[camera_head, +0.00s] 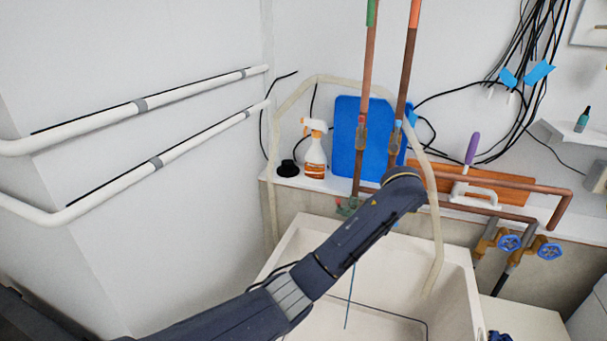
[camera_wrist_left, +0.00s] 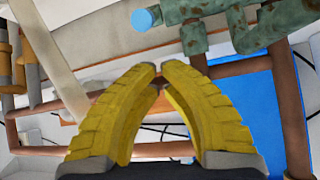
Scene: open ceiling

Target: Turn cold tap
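Green corroded tap fittings (camera_wrist_left: 262,28) show at the top of the left wrist view. A light blue round end (camera_wrist_left: 146,18) sits beside their left part, likely the cold tap's marking. In the head view a green fitting (camera_head: 346,207) shows at the sink's back edge, left of my arm; the rest is hidden behind my arm. My left gripper (camera_wrist_left: 160,68) has yellow fingers with tips almost together and nothing visible between them. It points toward the pipework below the blue end, apparently apart from it. In the head view my wrist hides the left gripper. My right gripper is not in view.
Two copper pipes (camera_head: 365,80) rise at the back wall before a blue board (camera_head: 345,130). A spray bottle (camera_head: 315,155) stands on the ledge left. A pale hose (camera_head: 437,235) hangs into the sink (camera_head: 290,240). Blue-handled valves (camera_head: 549,251) are at right.

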